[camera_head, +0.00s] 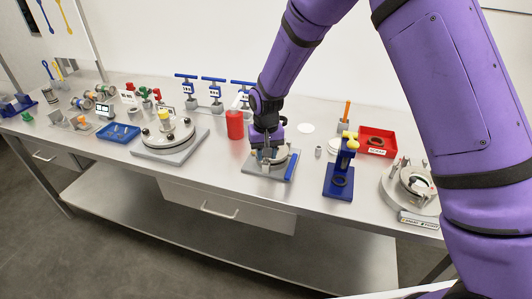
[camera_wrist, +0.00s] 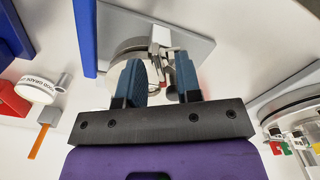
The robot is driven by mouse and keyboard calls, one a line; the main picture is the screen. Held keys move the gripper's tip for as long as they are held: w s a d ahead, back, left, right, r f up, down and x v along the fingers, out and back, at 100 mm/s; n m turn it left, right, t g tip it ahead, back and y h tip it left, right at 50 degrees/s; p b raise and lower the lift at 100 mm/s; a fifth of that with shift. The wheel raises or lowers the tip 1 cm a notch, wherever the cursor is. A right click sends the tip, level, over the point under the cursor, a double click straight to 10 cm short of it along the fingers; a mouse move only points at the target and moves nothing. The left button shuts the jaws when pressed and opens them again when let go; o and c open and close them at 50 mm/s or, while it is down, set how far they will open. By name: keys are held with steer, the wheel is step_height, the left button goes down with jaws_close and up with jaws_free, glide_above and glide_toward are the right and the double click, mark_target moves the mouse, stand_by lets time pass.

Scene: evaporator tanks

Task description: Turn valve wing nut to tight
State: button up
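A round silver valve fixture sits on a grey square plate (camera_head: 256,172) at the middle of the bench, with a blue handle (camera_head: 291,167) along its right side. My gripper (camera_head: 267,156) points down over this fixture and hides much of it. In the wrist view, the two blue-grey fingers of my gripper (camera_wrist: 160,78) stand apart. The round metal body (camera_wrist: 128,45) shows past the left finger. A small metal clamp part, seemingly the wing nut (camera_wrist: 164,44), shows near and between the fingertips. I cannot tell whether the fingers touch it.
A red cylinder (camera_head: 235,125) stands close to the left of my gripper. A blue stand with a yellow knob (camera_head: 340,170) and a red bin (camera_head: 377,139) are to the right. A round flanged lid (camera_head: 166,136) and blue tray (camera_head: 118,133) are to the left. Bench in front is narrow.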

step_height(320, 180, up, 11)
stand_by(0.6)
